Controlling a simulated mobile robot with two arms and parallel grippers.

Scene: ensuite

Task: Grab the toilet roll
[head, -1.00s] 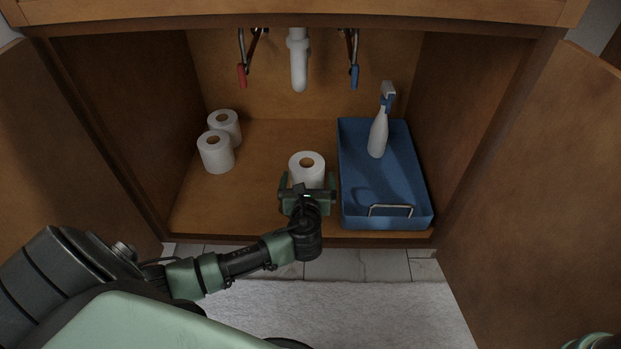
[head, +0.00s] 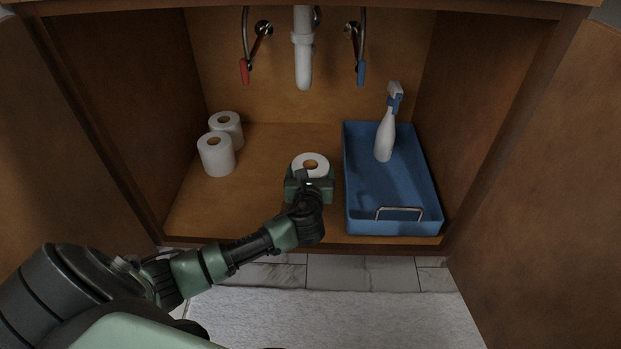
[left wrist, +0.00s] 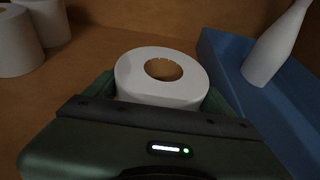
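A white toilet roll (head: 311,162) stands upright at the front middle of the cabinet, left of the blue tray. My left gripper (head: 309,181) is at its near side, and its body hides the roll's lower front. In the left wrist view the roll (left wrist: 162,88) sits between the two green fingers (left wrist: 160,97), which appear to touch it on both sides. The roll's base is hidden, so I cannot tell whether it touches the cabinet floor. My right gripper is not in view.
Two more toilet rolls (head: 216,155) (head: 227,122) stand at the back left. The blue tray (head: 429,205) with a metal handle and a spray bottle (head: 385,137) is close on the right. A drain pipe (head: 303,60) hangs behind. Open cabinet doors flank both sides.

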